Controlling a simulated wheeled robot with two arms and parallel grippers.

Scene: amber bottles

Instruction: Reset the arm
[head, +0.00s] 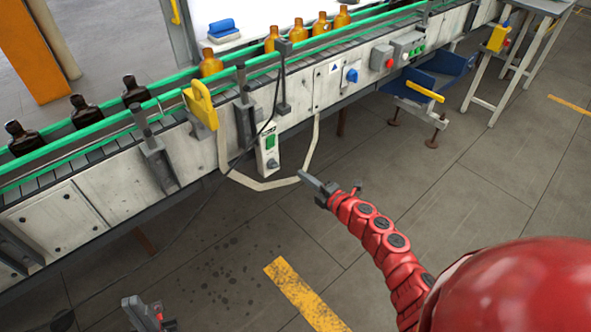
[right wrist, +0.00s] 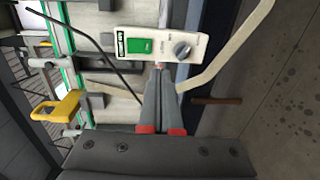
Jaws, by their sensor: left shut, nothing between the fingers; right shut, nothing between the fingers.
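My right arm is red and segmented and reaches in from the lower right of the head view. Its gripper (head: 312,183) is in front of the conveyor, above the floor. In the right wrist view the two fingers (right wrist: 160,75) lie together, shut and empty, pointing toward a white control box with a green screen (right wrist: 158,45). Whether the tips touch the box cannot be told there; in the head view they look apart from it. My left gripper (head: 140,308) shows only in part at the bottom left of the head view, shut and empty, low and away from the conveyor.
The conveyor (head: 90,203) with green rails carries dark bottles (head: 85,111) and amber bottles (head: 211,64). The control box (head: 267,150) hangs on its front beside a yellow bracket (head: 201,104) and a looped pale strap (head: 262,185). A blue tray (head: 440,75) stands right. The floor (head: 440,190) is clear.

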